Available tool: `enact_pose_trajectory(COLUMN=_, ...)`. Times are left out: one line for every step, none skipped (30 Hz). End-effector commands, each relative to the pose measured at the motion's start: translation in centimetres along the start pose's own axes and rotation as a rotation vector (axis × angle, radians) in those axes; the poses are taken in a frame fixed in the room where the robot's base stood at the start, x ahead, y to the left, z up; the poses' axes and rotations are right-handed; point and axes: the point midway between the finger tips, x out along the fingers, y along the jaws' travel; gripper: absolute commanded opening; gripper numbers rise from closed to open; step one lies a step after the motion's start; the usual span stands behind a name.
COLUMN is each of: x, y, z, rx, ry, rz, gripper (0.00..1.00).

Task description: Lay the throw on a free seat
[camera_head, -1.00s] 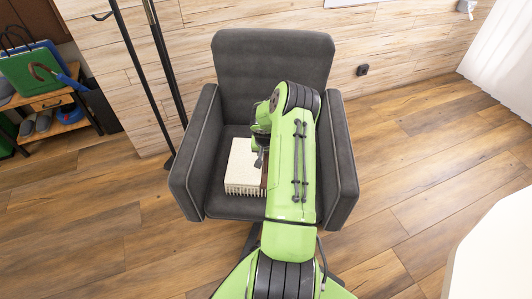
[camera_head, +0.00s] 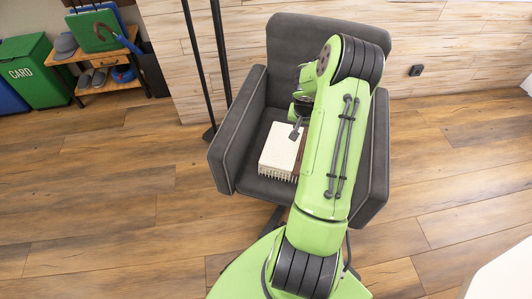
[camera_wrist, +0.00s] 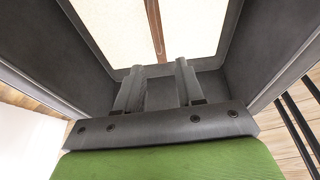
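The throw (camera_head: 279,151) is a folded cream cloth with a fringed front edge and a brown strip. It lies flat on the seat of a dark grey armchair (camera_head: 240,135), and my arm hides its right part. In the wrist view the throw (camera_wrist: 110,30) spreads across the seat, with the brown strip running through its middle. My gripper (camera_wrist: 160,64) is open and empty, its two fingers apart above the throw's edge. In the head view my gripper (camera_head: 296,134) is small and partly covered by my arm.
Thin black poles (camera_head: 221,50) stand left of the chair by the plank wall. A wooden shelf (camera_head: 98,83) and a green card bin (camera_head: 37,72) are at the far left. A white surface edge (camera_head: 505,272) is at lower right. The floor on both sides is clear.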

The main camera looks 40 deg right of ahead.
Motion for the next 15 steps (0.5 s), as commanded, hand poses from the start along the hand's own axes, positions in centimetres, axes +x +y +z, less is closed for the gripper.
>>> enact_pose_trajectory(x=-2.4, y=-1.7, z=-0.2, rx=-0.050, ry=0.019, rz=-0.007, gripper=0.38)
enact_pose_trajectory(x=-4.0, y=-2.7, z=-0.1, rx=-0.084, ry=0.028, rz=-0.011, gripper=0.38)
enact_pose_trajectory(x=-6.6, y=-4.3, z=0.2, rx=-0.136, ry=0.042, rz=-0.016, gripper=0.38)
enact_pose_trajectory(x=-8.7, y=-5.4, z=0.7, rx=-0.178, ry=0.051, rz=-0.021, gripper=0.38)
enact_pose_trajectory(x=-10.8, y=-6.6, z=1.3, rx=-0.219, ry=0.060, rz=-0.027, gripper=0.38)
enact_pose_trajectory(x=-13.7, y=-7.9, z=2.4, rx=-0.273, ry=0.073, rz=-0.036, gripper=0.38)
enact_pose_trajectory(x=-15.8, y=-8.9, z=3.4, rx=-0.314, ry=0.083, rz=-0.044, gripper=0.38)
enact_pose_trajectory(x=-17.8, y=-9.6, z=4.5, rx=-0.352, ry=0.092, rz=-0.053, gripper=0.38)
enact_pose_trajectory(x=-20.6, y=-10.6, z=6.2, rx=-0.405, ry=0.106, rz=-0.068, gripper=0.38)
enact_pose_trajectory(x=-22.6, y=-11.1, z=7.7, rx=-0.443, ry=0.116, rz=-0.081, gripper=0.38)
enact_pose_trajectory(x=-24.5, y=-11.4, z=9.2, rx=-0.482, ry=0.126, rz=-0.097, gripper=0.38)
enact_pose_trajectory(x=-26.8, y=-11.7, z=11.5, rx=-0.532, ry=0.137, rz=-0.120, gripper=0.38)
enact_pose_trajectory(x=-28.4, y=-11.7, z=13.2, rx=-0.568, ry=0.146, rz=-0.140, gripper=0.38)
enact_pose_trajectory(x=-29.9, y=-11.6, z=15.0, rx=-0.605, ry=0.154, rz=-0.162, gripper=0.38)
enact_pose_trajectory(x=-31.6, y=-11.2, z=17.3, rx=-0.653, ry=0.164, rz=-0.194, gripper=0.38)
